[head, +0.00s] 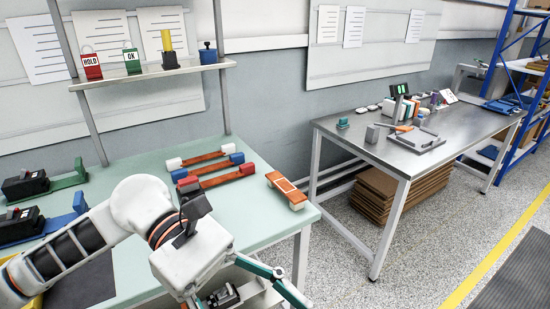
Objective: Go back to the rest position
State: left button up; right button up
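My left arm reaches in from the left over the pale green bench (130,165). My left gripper (250,304) points down at the bottom of the picture, near the bench's front edge. Its fingers are spread wide, and their tips are partly cut off by the frame. Nothing shows held between them. A dark device (222,297) shows below and behind the gripper; whether it touches it I cannot tell. My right gripper is not in view.
Black breakers (25,186) sit at left. A shelf (150,72) holds HOLD and OK tags. A metal table (400,150) stands at right, beyond open floor.

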pick_arm(q)
jog(key=w+d+r+n+t+h, duration=0.3)
jog(key=w+r+n+t+h, duration=0.35)
jog(key=w+n+h, duration=0.7)
jog(key=w+a+f+n+t+y, duration=0.45)
jog(key=f+n+t, duration=0.35)
jog(key=n, duration=0.5)
jog(key=w+a+f+n+t+y, duration=0.3)
jog(key=a+f+n+t+y, duration=0.15)
jog(key=n+t, duration=0.75)
jog(key=s+a+f+n+g+y, duration=0.1)
jog(key=a+f+n+y, duration=0.25)
jog(key=f, duration=0.35)
jog(key=s+a+f+n+g+y, duration=0.1)
jog(key=a+f+n+y, duration=0.15)
jog(key=f+n, duration=0.35)
jog(key=a+f+n+g+y, duration=0.1)
jog(key=a+f+n+y, duration=0.2)
jog(key=f, duration=0.5)
jog(key=s+a+f+n+g+y, duration=0.2)
jog(key=s+f+n, duration=0.1)
jog(key=s+f, duration=0.3)
jog(key=s+a+f+n+g+y, duration=0.2)
jog(key=s+f, duration=0.4)
jog(key=f, duration=0.3)
jog(key=shift+s+a+f+n+g, duration=0.15)
jog(key=shift+a+f+n+g, duration=0.1)
jog(key=shift+a+n+g, duration=0.25)
